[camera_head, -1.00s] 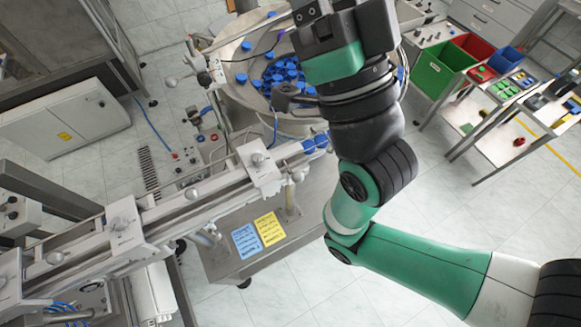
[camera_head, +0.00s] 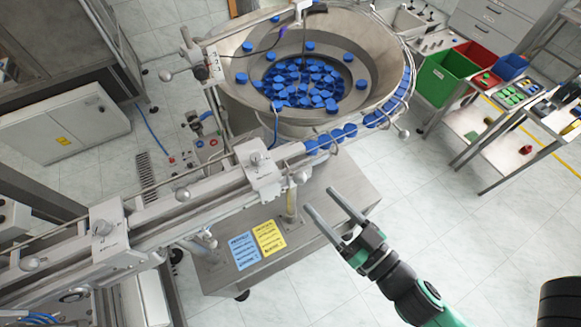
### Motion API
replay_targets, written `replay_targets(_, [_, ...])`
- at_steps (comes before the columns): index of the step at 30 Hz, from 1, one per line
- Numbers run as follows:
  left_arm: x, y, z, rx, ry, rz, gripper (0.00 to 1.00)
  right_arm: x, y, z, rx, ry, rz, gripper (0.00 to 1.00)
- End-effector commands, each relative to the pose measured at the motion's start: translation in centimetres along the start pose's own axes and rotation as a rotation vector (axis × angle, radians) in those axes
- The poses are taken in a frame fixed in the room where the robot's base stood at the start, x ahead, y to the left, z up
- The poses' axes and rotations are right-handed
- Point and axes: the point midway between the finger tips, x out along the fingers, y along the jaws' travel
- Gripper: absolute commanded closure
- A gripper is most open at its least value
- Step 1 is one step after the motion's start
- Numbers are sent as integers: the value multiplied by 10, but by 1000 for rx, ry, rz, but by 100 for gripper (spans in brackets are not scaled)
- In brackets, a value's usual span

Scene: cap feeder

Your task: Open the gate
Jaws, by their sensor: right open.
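A cap feeder fills the left and middle of the head view. Its metal bowl (camera_head: 385,60) holds many blue caps (camera_head: 300,82). A few caps sit in the outlet chute (camera_head: 335,140) leading to a long grey rail (camera_head: 205,192). A clamp-like block (camera_head: 262,170) with a round knob sits on the rail. I cannot tell which part is the gate or whether it is open. My right gripper (camera_head: 320,199) is open and empty, its two fingers pointing up-left over the steel cart, apart from the rail. My left gripper is not in view.
A steel cart (camera_head: 340,195) with blue and yellow notes stands under the rail. A green bin (camera_head: 440,75), a red bin and a trolley are at upper right. A cabinet (camera_head: 60,125) stands at left.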

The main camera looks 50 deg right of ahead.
Motion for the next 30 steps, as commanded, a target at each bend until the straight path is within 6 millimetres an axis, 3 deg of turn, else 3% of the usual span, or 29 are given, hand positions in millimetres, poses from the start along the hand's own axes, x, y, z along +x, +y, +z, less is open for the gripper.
replay_targets(8, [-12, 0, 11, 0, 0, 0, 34, 30, 1, 1, 3, 8, 1, 31])
replay_targets(12, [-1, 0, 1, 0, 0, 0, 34, 66, 0, -5, 1, 5, 1, 31])
replay_targets(18, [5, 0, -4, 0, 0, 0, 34, 102, 0, -3, 0, 2, 0, 31])
replay_targets(22, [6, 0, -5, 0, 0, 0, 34, 113, 0, -2, -1, 2, 0, 31])
replay_targets(30, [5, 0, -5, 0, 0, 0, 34, 115, 0, 0, -1, 1, 0, 31])
